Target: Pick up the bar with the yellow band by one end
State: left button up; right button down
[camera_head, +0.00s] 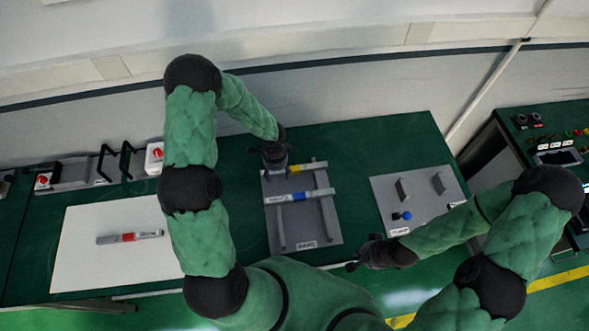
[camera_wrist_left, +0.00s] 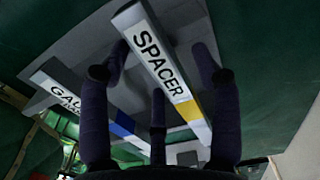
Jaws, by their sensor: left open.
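The bar with the yellow band (camera_head: 296,168) lies across the two rails of a grey rack (camera_head: 306,224), at its far end. In the left wrist view this bar (camera_wrist_left: 163,72) reads "SPACER", with the yellow band towards its lower right end. My left gripper (camera_head: 270,156) is over the bar's left part and hides that end in the head view. In the left wrist view its dark fingers (camera_wrist_left: 160,58) are spread, with the bar showing between them. My right gripper (camera_head: 356,264) is low, right of the rack; its finger opening is too small to tell.
A bar with a blue band (camera_head: 314,194) lies nearer on the same rails. A white sheet (camera_head: 90,245) at left holds a red-banded bar (camera_head: 130,237). A grey plate (camera_head: 425,190) with upright posts and a blue knob is at right.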

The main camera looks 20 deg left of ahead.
pick_arm(q)
grip_shut()
jog(key=shift+r, duration=0.1)
dwell(0.3)
jog(key=shift+r, duration=0.55)
jog(key=s+d+r+b, duration=0.1)
jog(key=s+r, duration=1)
jog(key=s, duration=0.3)
jog(key=shift+r+b, duration=0.4)
